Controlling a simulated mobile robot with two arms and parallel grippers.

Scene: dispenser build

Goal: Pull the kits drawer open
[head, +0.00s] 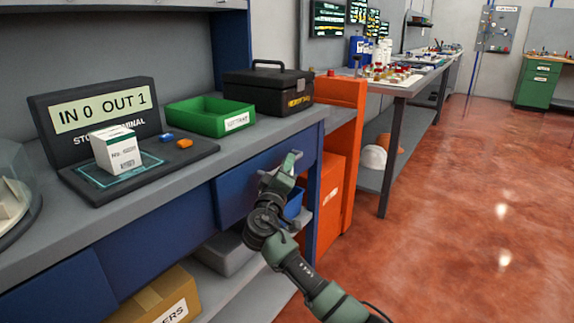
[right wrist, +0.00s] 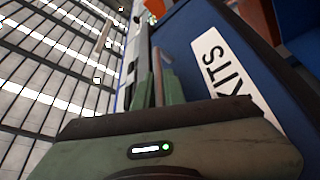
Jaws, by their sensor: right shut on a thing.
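The kits drawer (head: 236,194) is a blue drawer front under the grey worktop in the head view. Its white KITS label shows on the blue front (right wrist: 185,25) in the right wrist view. My right gripper (head: 290,163) is at the right part of this front and partly covers it. It is shut on the drawer's handle (right wrist: 158,78), a thin bar between the green fingers in the right wrist view. I see no clear gap between the drawer front and the bench. My left gripper is not in view.
On the worktop stand a green tray (head: 205,118), a black toolbox (head: 268,90) and a terminal (head: 95,106) with a white box (head: 116,151). An orange cabinet (head: 347,135) stands right of the drawer. A cardboard box (head: 160,299) sits below. The red floor (head: 460,220) at right is clear.

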